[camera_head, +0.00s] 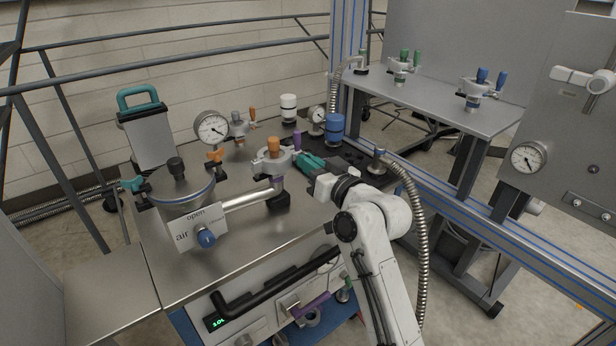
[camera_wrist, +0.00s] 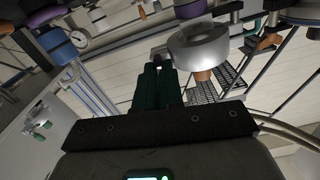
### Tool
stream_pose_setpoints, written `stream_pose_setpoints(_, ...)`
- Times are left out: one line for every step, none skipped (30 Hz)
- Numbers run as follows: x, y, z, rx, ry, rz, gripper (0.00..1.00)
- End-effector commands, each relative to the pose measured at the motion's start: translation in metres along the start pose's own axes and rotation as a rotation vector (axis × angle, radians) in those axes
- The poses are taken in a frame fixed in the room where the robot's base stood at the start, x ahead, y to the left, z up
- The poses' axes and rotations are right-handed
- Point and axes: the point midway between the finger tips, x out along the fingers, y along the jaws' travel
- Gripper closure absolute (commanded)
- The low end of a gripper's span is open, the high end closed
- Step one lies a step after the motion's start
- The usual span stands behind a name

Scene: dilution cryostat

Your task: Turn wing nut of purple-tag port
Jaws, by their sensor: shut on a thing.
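My gripper (camera_head: 300,158) has its green fingers closed at the right side of a metal clamp (camera_head: 266,165) with an orange-brown knob (camera_head: 273,146) on top. In the wrist view the fingers of my gripper (camera_wrist: 160,70) meet the side of the round metal clamp (camera_wrist: 198,44). They are shut on a small part there, which looks like the wing nut and is mostly hidden by the fingers. A purple piece (camera_head: 297,140) stands upright just behind the fingertips. Whether it is this port's tag I cannot tell.
A steel pipe (camera_head: 249,199) runs left from the clamp to a chamber with an "open / air" sign (camera_head: 198,226). Gauges (camera_head: 212,128), a white cylinder (camera_head: 288,108) and a blue cylinder (camera_head: 335,126) stand behind. A ribbed hose (camera_head: 419,235) hangs right of my arm.

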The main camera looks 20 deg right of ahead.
Motion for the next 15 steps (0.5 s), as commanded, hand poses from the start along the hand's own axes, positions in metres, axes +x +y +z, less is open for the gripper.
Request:
stream_pose_setpoints(-0.0006, 0.0031, 0.0098, -0.044, -0.008, 0.003, 1.00)
stream_pose_setpoints(-0.0007, 0.0034, 0.0098, -0.073, -0.008, 0.004, 1.00)
stream_pose_setpoints(-0.0007, 0.0033, 0.0098, -0.111, -0.009, 0.003, 1.00)
stream_pose_setpoints(-0.0006, 0.0031, 0.0097, -0.139, -0.009, 0.003, 1.00)
stream_pose_setpoints(-0.0006, 0.0031, 0.0095, -0.167, -0.009, 0.003, 1.00)
stream_pose_setpoints(-0.0006, 0.0031, 0.0092, -0.205, -0.009, 0.003, 1.00)
stream_pose_setpoints(-0.0006, 0.0032, 0.0092, -0.235, -0.009, 0.003, 1.00)
stream_pose_setpoints(-0.0007, 0.0034, 0.0092, -0.263, -0.009, 0.003, 1.00)
stream_pose_setpoints(-0.0007, 0.0037, 0.0094, -0.300, -0.009, 0.004, 1.00)
stream_pose_setpoints(-0.0006, 0.0034, 0.0096, -0.329, -0.010, 0.003, 1.00)
stream_pose_setpoints(-0.0005, 0.0031, 0.0098, -0.357, -0.011, 0.002, 1.00)
stream_pose_setpoints(-0.0006, 0.0035, 0.0097, -0.394, -0.011, 0.002, 1.00)
stream_pose_setpoints(-0.0006, 0.0039, 0.0094, -0.423, -0.011, 0.003, 1.00)
stream_pose_setpoints(-0.0006, 0.0038, 0.0092, -0.453, -0.011, 0.003, 1.00)
stream_pose_setpoints(-0.0005, 0.0035, 0.0090, -0.491, -0.010, 0.003, 1.00)
